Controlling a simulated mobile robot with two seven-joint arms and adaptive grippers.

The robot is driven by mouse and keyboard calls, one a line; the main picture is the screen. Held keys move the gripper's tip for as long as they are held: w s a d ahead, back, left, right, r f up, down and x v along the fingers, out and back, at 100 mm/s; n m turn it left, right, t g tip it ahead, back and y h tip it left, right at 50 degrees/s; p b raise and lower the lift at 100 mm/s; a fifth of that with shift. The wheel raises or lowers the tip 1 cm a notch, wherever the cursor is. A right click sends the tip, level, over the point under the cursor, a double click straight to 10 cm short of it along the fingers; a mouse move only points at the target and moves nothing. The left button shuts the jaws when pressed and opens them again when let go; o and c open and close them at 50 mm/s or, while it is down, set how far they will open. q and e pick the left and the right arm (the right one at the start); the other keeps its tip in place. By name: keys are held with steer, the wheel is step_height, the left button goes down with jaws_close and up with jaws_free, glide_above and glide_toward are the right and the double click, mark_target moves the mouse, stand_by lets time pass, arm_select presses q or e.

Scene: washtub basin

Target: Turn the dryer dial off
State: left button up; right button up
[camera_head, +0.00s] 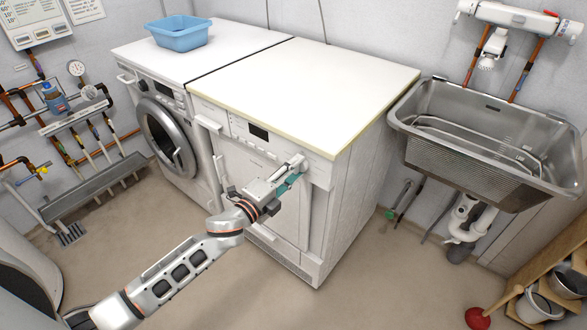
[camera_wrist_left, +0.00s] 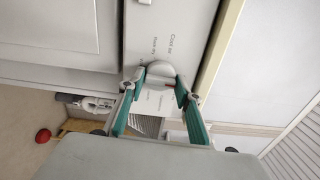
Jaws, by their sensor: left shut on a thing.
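The dryer (camera_head: 320,85) is the white front-loading machine with a cream top, in the middle of the head view. My left gripper (camera_head: 293,168) is at the right end of its front control panel. In the left wrist view, the fingers of my left gripper (camera_wrist_left: 160,84) stand on either side of the white round dial (camera_wrist_left: 160,68) and are shut on it. Printed labels show on the panel above the dial. In the head view the gripper hides the dial. I cannot read the dial's setting. My right gripper is not in view.
A washing machine (camera_head: 165,125) stands left of the dryer, with a blue basin (camera_head: 178,32) on top. A steel sink (camera_head: 485,140) hangs at the right. Pipes line the left wall. The floor before the machines is clear apart from my arm above it.

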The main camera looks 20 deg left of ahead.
arm_select(q)
steer(key=shift+n, duration=0.4)
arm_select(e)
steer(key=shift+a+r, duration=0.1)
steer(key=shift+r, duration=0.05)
arm_select(q)
steer(key=o, duration=1.1)
steer(key=v, duration=1.2)
steer(key=s+d+f+n+g+y+p, duration=0.1)
steer(key=s+f+n+g+p, duration=0.1)
steer(key=s+f+n, duration=0.3)
steer(key=s+d+f+n+g+y+p, duration=0.1)
steer(key=s+f+n+g, duration=0.1)
steer(key=s+f+n, duration=0.4)
steer(key=s+d+f+n+g+y+p, duration=0.1)
steer(key=s+f+n, duration=0.4)
steer(key=s, duration=0.6)
steer(key=shift+d+f+n+g+y+p, duration=0.2)
steer(key=shift+d+n+g+y+p, duration=0.1)
steer(key=shift+n+g+p, duration=0.55)
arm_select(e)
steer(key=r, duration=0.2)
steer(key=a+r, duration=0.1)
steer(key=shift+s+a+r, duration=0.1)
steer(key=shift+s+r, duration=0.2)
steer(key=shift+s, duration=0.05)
